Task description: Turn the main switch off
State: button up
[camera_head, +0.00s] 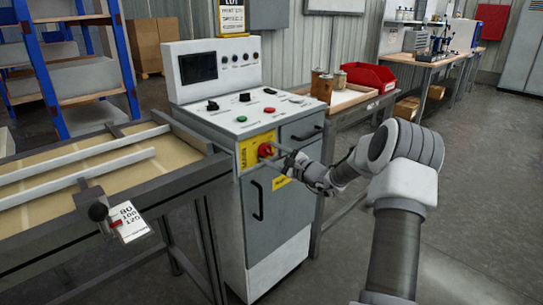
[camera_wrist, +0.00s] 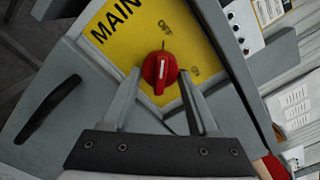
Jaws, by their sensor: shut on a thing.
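The main switch is a red rotary knob (camera_head: 265,150) on a yellow plate (camera_head: 250,148) at the front of the grey control cabinet. In the wrist view the red knob (camera_wrist: 160,70) sits in the middle of the yellow plate (camera_wrist: 190,30), with "MAIN" printed at its upper left. A white mark on the knob points down in that picture. My gripper (camera_wrist: 159,82) is shut on the knob, one finger on each side. In the head view my gripper (camera_head: 276,153) reaches the knob from the right.
The cabinet (camera_head: 225,185) carries a screen (camera_head: 198,68), a black knob and green and red buttons on top. A conveyor-like table (camera_head: 80,170) stands left. A side bench with a red bin (camera_head: 370,76) stands behind. Open floor lies right.

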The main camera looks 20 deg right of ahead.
jog(key=o, duration=1.4)
jog(key=p+v, duration=0.3)
jog(key=v, duration=1.4)
jog(key=shift+s+p, duration=0.2)
jog(key=shift+p, duration=0.1)
